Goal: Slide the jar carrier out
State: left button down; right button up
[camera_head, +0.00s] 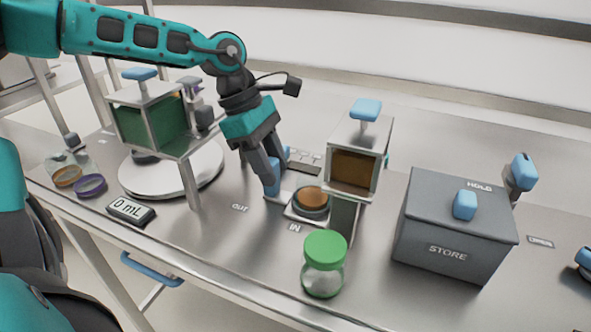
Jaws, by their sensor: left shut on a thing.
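The jar carrier (294,213) is a small flat metal tray on the bench, below the metal box stand with the brown window. A round brown-topped piece (312,198) sits on it, its right side close to the stand. My left gripper (272,188) reaches down from above and is shut on the carrier's blue handle at its left end. The fingers hide part of the handle. A glass jar with a green lid (325,250) stands upright in front, apart from the carrier. My right gripper is not in view.
The brown-windowed stand (341,190) rises right of the carrier. A grey STORE box (447,240) stands further right. Bench around the OUT label is clear.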

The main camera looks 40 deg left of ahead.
pick_arm(q)
jog(key=shift+a, duration=0.4)
jog(key=c, duration=0.8)
grip_release()
jog(key=shift+o, duration=0.2)
jog(key=p+v, duration=0.1)
jog(key=v, duration=1.2)
jog(key=shift+p, duration=0.4)
jog(key=shift+s, duration=0.1)
jog(key=shift+c, duration=0.2)
